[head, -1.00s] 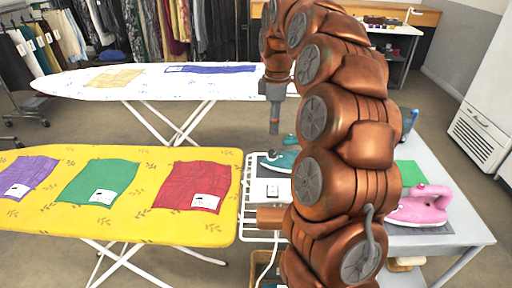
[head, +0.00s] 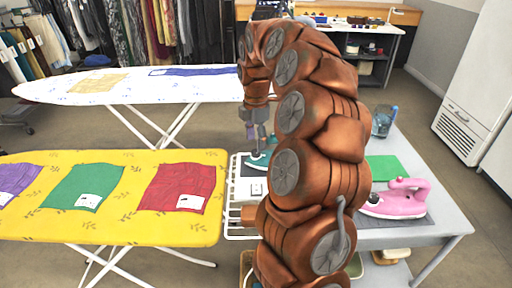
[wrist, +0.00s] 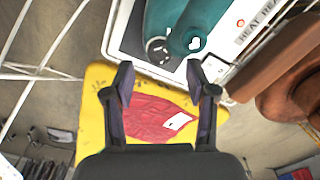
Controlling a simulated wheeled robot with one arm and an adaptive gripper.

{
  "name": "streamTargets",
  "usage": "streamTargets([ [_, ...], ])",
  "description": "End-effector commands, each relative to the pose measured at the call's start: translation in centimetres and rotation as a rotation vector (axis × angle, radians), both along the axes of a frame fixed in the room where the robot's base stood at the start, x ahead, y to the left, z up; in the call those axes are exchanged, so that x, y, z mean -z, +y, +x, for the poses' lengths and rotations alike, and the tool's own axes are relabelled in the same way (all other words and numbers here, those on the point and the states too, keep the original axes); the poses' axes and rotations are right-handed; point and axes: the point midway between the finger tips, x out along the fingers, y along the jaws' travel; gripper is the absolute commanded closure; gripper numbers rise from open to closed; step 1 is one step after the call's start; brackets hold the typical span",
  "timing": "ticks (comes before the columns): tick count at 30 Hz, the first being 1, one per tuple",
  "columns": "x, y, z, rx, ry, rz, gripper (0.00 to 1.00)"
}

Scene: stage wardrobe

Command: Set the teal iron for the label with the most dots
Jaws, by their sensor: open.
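The teal iron (head: 259,160) stands on a dark plate at the left end of the grey table, partly behind my arm. In the wrist view the teal iron (wrist: 185,25) shows at the top, with a round dial-like part and a white mark. My gripper (head: 257,145) is above it, pointing down. In the wrist view my gripper (wrist: 160,78) is open and empty, its fingertips just short of the iron. White labels lie on the red cloth (head: 168,183), the green cloth (head: 72,187) and the purple cloth (head: 14,180); their dots are too small to count.
The yellow ironing board (head: 130,226) is at front left, the white board (head: 60,90) behind it. A pink iron (head: 398,200) and a green mat (head: 390,168) are on the grey table (head: 440,222). A white wire rack (head: 232,205) borders the table's left end.

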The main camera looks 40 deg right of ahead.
Motion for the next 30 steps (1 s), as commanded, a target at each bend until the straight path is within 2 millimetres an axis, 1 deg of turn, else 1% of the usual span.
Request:
streamTargets([
  [3,1.6,0.0,-0.1,0.001,0.004,0.002,0.43],
  [7,3.0,0.0,0.0,0.001,0.000,0.001,0.43],
  [11,3.5,0.1,0.0,0.001,0.000,0.001,0.43],
  [17,3.5,0.1,0.0,0.001,-0.001,0.001,0.43],
  [30,3.5,0.1,0.0,0.000,0.000,0.001,0.89],
])
